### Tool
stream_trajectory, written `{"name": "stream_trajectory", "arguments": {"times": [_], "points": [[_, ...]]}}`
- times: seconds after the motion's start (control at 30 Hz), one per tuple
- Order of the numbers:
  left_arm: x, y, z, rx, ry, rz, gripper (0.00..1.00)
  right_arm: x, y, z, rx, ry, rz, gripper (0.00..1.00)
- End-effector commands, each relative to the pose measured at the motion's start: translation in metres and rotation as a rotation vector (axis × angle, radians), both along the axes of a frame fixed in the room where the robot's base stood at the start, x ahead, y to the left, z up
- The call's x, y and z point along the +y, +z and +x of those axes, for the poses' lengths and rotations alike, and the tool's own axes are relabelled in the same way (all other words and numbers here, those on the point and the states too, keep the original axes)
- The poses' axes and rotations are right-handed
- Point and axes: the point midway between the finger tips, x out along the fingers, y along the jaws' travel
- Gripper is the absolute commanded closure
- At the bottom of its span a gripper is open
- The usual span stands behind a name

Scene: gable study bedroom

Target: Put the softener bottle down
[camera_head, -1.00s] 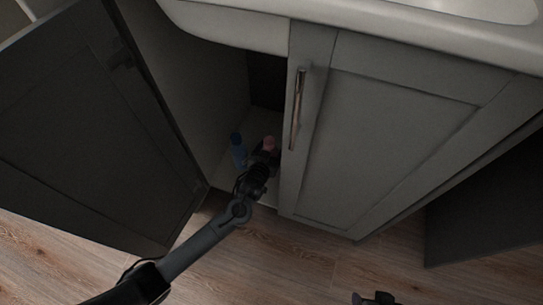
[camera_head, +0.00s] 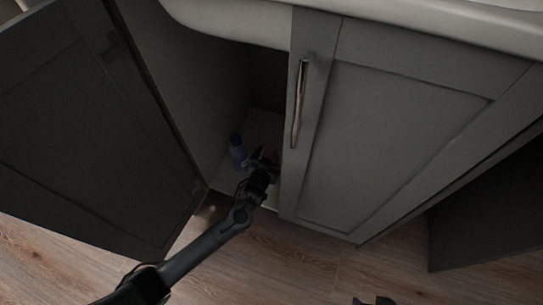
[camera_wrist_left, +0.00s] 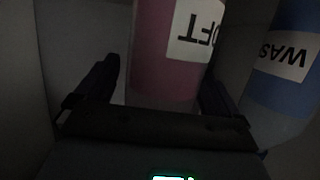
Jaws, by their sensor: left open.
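The softener bottle is pink with a white label reading "OFT" upside down in the left wrist view (camera_wrist_left: 160,55). In the head view only a bit of its pink (camera_head: 270,151) shows inside the open cabinet, behind my gripper. My left gripper (camera_head: 264,160) is inside the cabinet opening. In the left wrist view its fingers (camera_wrist_left: 158,88) are open, one on each side of the bottle. The bottle looks upright on the cabinet floor; its base contact is hard to see. A dark part at the bottom edge of the head view, likely my right gripper (camera_head: 373,300), is mostly cut off.
A blue bottle labelled "WAS" (camera_wrist_left: 284,75) stands close beside the softener, also in the head view (camera_head: 238,152). The left cabinet door (camera_head: 90,130) is swung open; the right door (camera_head: 400,140) is shut. The basin (camera_head: 450,35) overhangs above.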

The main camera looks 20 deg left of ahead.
Motion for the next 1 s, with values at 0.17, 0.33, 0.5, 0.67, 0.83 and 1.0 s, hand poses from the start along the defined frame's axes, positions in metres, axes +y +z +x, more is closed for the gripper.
{"name": "stream_trajectory", "arguments": {"times": [0.17, 0.33, 0.5, 0.67, 0.83, 1.0], "points": [[0.000, 0.001, 0.000, 0.000, 0.000, 0.000, 0.04, -0.001, 0.000, 0.000, -0.001, 0.003, -0.004, 0.32], [0.000, 0.008, -0.008, 0.003, 0.000, 0.000, 0.04, -0.002, 0.009, 0.000, 0.001, 0.005, -0.008, 0.32], [0.000, 0.018, -0.034, 0.003, -0.001, -0.001, 0.04, -0.002, 0.027, 0.000, 0.000, 0.005, -0.008, 0.32], [0.000, 0.027, -0.063, 0.004, -0.001, -0.001, 0.04, -0.002, 0.044, 0.000, 0.000, 0.005, -0.008, 0.32], [0.000, 0.035, -0.090, 0.003, 0.000, -0.001, 0.04, -0.001, 0.058, 0.000, 0.000, 0.004, -0.005, 0.32], [-0.001, 0.039, -0.107, 0.001, 0.000, -0.001, 0.04, 0.000, 0.066, 0.000, 0.000, 0.002, -0.002, 0.32]]}}
